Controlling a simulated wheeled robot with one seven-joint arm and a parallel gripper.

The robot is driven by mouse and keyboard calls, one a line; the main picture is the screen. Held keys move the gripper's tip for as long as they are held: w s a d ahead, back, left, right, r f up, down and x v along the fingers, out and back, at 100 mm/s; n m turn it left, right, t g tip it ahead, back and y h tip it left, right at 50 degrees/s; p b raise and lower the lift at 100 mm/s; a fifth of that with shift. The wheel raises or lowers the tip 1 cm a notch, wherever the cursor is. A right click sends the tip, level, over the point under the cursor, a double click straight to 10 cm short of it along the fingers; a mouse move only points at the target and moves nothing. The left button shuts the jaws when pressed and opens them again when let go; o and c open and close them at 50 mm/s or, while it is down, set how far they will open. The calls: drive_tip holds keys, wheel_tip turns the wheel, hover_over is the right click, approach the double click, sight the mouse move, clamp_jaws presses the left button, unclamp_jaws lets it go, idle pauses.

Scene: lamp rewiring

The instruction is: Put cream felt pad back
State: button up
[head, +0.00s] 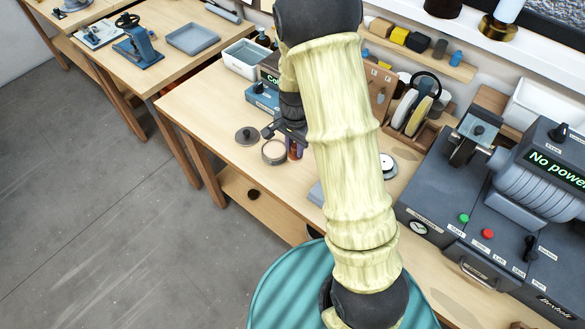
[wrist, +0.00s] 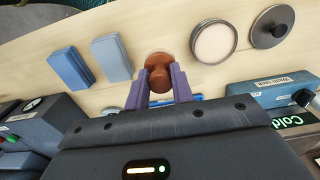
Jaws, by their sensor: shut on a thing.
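My gripper (wrist: 160,84) has its two purple fingers closed on a brown, knob-like piece (wrist: 158,63) with a rounded base. The piece is upright at the tabletop; I cannot tell whether it touches it. In the head view my gripper (head: 294,148) is largely hidden by my arm. A round cream disc with a dark rim (wrist: 214,41) lies to the right of the held piece, apart from it. It also shows in the head view (head: 275,152). I cannot tell whether this is the cream felt pad or a tin holding it.
A dark round lid with a knob (wrist: 270,27) lies beside the cream disc. Two blue-grey blocks (wrist: 112,58) lie left of the gripper. A blue box (wrist: 285,92) stands close on the right. In the head view, a rack holds pale upright discs (head: 418,115) and a grey machine (head: 500,220) stands right.

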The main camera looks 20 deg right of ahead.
sight(295, 155)
drive_tip(key=shift+s+r, duration=0.1)
drive_tip(key=shift+s, duration=0.05)
drive_tip(key=shift+f+p, duration=0.75)
drive_tip(key=shift+f, duration=2.2)
drive_tip(key=shift+f, duration=0.1)
drive_tip(key=shift+f+p, duration=0.6)
drive_tip(key=shift+f, duration=1.4)
drive_tip(key=shift+f, duration=0.15)
drive_tip(key=o, duration=0.9)
